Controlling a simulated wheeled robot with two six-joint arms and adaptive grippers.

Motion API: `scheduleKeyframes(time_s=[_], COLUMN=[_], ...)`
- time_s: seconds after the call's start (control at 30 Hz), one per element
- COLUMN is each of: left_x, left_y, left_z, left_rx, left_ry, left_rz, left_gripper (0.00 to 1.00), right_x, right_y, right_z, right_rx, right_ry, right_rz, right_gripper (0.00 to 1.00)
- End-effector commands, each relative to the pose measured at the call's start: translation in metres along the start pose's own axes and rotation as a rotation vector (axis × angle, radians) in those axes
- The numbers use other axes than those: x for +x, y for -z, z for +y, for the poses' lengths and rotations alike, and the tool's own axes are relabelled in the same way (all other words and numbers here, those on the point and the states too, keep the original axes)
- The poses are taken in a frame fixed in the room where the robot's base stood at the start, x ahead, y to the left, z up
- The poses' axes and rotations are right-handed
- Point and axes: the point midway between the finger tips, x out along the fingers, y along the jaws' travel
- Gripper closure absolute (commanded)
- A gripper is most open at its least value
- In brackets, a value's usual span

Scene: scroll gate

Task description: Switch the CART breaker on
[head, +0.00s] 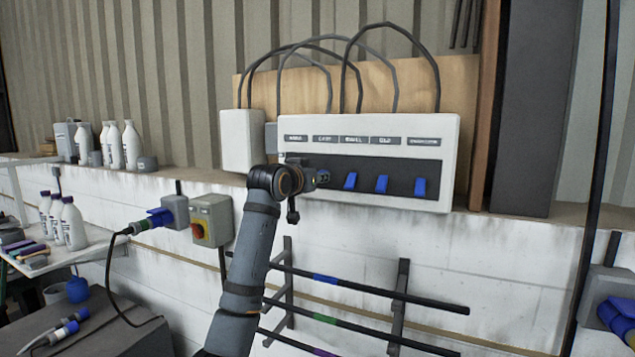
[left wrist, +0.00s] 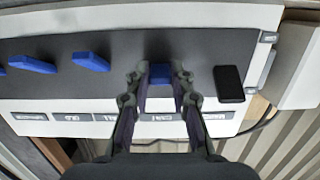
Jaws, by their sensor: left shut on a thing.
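The white breaker box (head: 450,135) hangs on the wall, with a dark strip of switches under a row of labels. My left gripper (head: 322,178) is at the strip's left part, below the CART label (head: 325,139). In the left wrist view, which is upside down, its two fingers (left wrist: 160,78) stand on both sides of a blue breaker lever (left wrist: 160,70) by the CART label (left wrist: 162,117), shut on it. The fingers and wrist hide much of this lever, and I cannot tell its position. My right gripper is not in view.
More blue levers (head: 382,184) stand to the right along the strip. A black switch (left wrist: 229,82) sits beside the gripped lever. A grey box with a red-yellow knob (head: 199,231) and a rack of dark rods (head: 400,290) are below. White bottles (head: 131,145) stand on the ledge at left.

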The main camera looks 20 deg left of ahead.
Motion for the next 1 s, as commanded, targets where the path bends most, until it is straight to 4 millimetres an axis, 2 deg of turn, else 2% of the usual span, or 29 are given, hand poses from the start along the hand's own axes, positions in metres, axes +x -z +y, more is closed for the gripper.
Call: scheduleKeyframes(time_s=[0.3,0.73,0.77,0.9,1.0], left_x=[-0.0009,-0.0009,-0.0009,-0.0009,-0.0008], left_y=[0.0066,0.0070,0.0070,0.0069,0.0066], left_z=[0.0001,0.0000,0.0000,0.0000,0.0000], left_rx=[-0.001,0.000,0.000,0.000,0.000], left_ry=[-0.001,0.000,0.000,0.000,0.000], left_rz=[-0.090,-0.100,-0.100,-0.100,-0.101], left_gripper=[1.00,1.00,0.76,0.57,0.55], right_x=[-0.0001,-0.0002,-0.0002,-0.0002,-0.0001], right_y=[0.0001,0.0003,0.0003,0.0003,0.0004], right_z=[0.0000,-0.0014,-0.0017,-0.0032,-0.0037], right_rx=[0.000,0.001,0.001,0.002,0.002], right_ry=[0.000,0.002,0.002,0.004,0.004], right_rz=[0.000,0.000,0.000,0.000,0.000], right_gripper=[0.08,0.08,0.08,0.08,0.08])
